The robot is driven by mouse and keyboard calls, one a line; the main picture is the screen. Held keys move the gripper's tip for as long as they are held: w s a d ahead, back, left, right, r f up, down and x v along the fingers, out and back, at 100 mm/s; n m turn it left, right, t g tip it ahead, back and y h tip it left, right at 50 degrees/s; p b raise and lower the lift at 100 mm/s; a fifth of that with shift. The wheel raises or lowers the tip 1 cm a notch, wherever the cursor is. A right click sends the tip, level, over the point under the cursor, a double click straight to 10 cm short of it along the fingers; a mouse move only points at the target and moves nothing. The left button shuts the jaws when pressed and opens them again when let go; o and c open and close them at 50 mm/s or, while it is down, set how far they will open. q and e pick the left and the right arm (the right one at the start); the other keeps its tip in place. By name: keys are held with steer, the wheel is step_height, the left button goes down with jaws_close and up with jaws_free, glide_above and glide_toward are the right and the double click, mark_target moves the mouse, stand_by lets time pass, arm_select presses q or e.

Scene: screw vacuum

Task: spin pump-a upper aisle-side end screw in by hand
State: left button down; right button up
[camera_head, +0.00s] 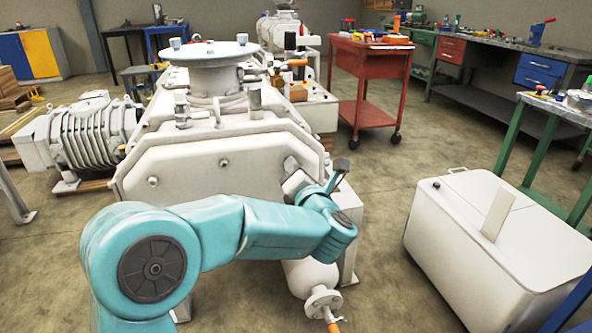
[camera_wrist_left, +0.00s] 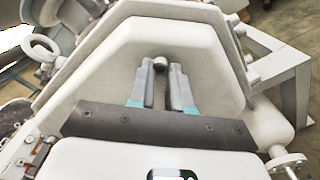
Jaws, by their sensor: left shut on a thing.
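The pump (camera_head: 190,195) is a large off-white body with a flat end cover facing me in the head view. Two bolt heads, a left one (camera_head: 153,181) and a middle one (camera_head: 224,162), show on that cover. My left gripper (camera_head: 290,165) is at the cover's upper right, its fingers mostly hidden by my wrist. In the left wrist view, the left gripper (camera_wrist_left: 160,72) is shut on a small grey round-headed screw (camera_wrist_left: 160,62), against the pale cover (camera_wrist_left: 190,40). The screw's shank and how deep it sits are hidden. My right gripper is not in view.
A white box (camera_head: 500,240) stands on the floor at right, beside a green-legged bench (camera_head: 530,150). A red cart (camera_head: 365,80) stands further back. A motor (camera_head: 95,135) is left of the pump. A flanged pipe (camera_head: 322,303) lies below my wrist. Floor between pump and box is clear.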

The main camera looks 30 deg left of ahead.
arm_select(q)
steer(key=shift+d+f+m+p, duration=0.1)
steer(key=shift+m+p, duration=2.15)
steer(key=shift+m, duration=3.25)
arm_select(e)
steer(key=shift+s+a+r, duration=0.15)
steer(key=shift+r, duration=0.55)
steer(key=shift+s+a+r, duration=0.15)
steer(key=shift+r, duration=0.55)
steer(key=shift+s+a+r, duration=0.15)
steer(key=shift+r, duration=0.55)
arm_select(q)
steer(key=c, duration=1)
jaws_free()
steer(key=shift+c, duration=0.2)
steer(key=p+v, duration=0.2)
steer(key=v, duration=1.4)
steer(key=shift+s+d, duration=0.15)
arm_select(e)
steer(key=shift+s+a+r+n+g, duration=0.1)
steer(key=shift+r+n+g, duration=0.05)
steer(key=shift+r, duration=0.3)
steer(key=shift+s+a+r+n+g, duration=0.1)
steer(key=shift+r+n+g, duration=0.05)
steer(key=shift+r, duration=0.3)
